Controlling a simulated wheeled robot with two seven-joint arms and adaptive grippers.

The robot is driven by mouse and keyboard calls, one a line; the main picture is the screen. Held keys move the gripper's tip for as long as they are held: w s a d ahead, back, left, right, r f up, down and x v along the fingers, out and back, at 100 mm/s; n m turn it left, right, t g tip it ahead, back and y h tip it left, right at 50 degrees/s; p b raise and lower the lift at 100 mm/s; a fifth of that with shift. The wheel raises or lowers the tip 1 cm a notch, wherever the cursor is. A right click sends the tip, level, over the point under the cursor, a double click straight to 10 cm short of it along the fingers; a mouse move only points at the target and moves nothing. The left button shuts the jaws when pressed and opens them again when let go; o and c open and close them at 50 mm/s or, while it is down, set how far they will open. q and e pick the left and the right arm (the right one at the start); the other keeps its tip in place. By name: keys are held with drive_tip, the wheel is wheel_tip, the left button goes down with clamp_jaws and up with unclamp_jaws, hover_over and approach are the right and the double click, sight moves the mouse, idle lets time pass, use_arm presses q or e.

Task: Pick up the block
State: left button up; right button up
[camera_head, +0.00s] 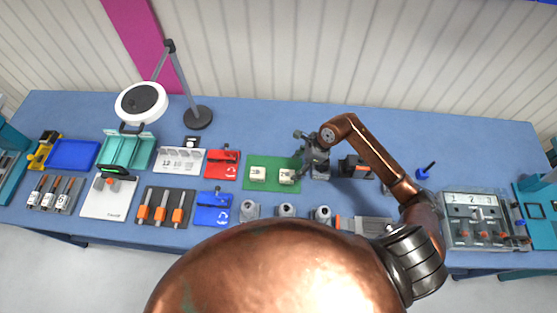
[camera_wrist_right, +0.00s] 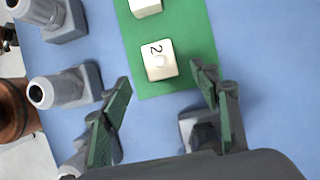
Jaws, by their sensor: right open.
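Two cream-white blocks lie on a green mat (camera_head: 273,184). The left block (camera_head: 258,173) stands apart from the right block (camera_head: 287,176). In the right wrist view the nearer block (camera_wrist_right: 160,60) has a 2 on its top and lies close to the mat's edge; part of the other block (camera_wrist_right: 146,7) shows at the top edge. My right gripper (camera_head: 302,158) is above the right end of the mat, beside the right block. Its two fingers (camera_wrist_right: 163,84) are spread and empty, with the numbered block just beyond their tips. My left gripper is not in view.
Several grey fixtures (camera_head: 286,210) line the front edge of the blue table. A red holder (camera_head: 222,165) and a blue holder (camera_head: 212,208) stand left of the mat. A ring lamp (camera_head: 141,102) stands at the back. A numbered box (camera_head: 472,206) is at the right.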

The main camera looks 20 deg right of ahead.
sight(288, 174)
drive_tip(key=p+x, duration=0.2)
drive_tip(key=x, duration=0.2)
drive_tip(key=shift+a+f, duration=0.1)
drive_tip(key=shift+a, duration=0.1)
drive_tip(key=x, duration=0.3)
drive_tip(key=shift+d+p, duration=0.15)
drive_tip(key=shift+p, duration=0.25)
drive_tip(key=shift+s, duration=0.15)
drive_tip(key=shift+w+f, duration=0.25)
drive_tip(key=shift+c, duration=0.7)
drive_tip(key=shift+s+r, duration=0.1)
drive_tip(key=shift+s, duration=0.05)
drive_tip(key=c, duration=1.2)
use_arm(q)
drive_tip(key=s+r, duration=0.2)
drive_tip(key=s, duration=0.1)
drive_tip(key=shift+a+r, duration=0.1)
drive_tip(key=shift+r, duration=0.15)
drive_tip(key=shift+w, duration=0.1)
use_arm(e)
drive_tip(key=shift+c, duration=0.2)
